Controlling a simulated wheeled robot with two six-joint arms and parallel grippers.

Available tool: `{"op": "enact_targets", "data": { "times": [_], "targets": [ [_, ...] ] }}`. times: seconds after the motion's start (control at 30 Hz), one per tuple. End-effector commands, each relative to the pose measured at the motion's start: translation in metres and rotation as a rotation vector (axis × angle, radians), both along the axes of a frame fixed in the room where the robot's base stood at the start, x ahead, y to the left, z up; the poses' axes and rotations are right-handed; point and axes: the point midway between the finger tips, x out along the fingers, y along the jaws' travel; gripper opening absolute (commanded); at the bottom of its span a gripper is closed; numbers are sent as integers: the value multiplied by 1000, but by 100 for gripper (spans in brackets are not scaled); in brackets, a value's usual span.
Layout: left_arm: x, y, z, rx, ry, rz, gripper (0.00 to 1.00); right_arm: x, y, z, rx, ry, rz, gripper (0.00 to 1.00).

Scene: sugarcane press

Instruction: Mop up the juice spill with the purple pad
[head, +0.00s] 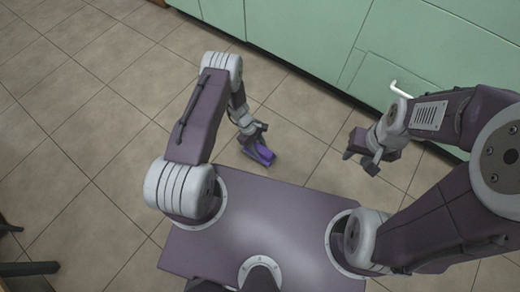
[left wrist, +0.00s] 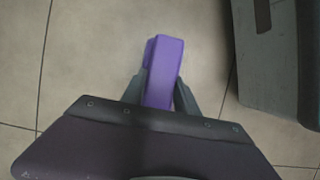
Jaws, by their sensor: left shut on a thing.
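The purple pad (head: 260,153) is a small block held low over the tiled floor in front of my base. My left gripper (head: 254,143) is shut on it. In the left wrist view the pad (left wrist: 164,72) sticks out from between the two fingers of my left gripper (left wrist: 162,92). Whether the pad touches the floor I cannot tell. My right gripper (head: 361,155) hangs to the right, apart from the pad, with its fingers spread and nothing seen between them. No juice spill can be made out in either view.
Green cabinets (head: 300,40) with a white handle (head: 402,90) run along the top and right. Beige floor tiles (head: 80,130) lie open on the left. Dark legs of some furniture (head: 28,268) show at the lower left edge.

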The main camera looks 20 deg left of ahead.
Motion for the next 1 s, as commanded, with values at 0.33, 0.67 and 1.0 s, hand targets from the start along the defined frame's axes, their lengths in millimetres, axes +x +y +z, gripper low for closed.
{"op": "enact_targets", "data": {
  "times": [0.33,0.67,1.0],
  "targets": [
    [0,4,35,-1,3,-5,0,0,0,31,0,1,0,36],
    [0,7,56,-1,3,-7,0,0,0,49,0,1,0,36],
    [0,7,55,-1,3,-7,0,0,0,48,0,1,0,36]
  ]
}}
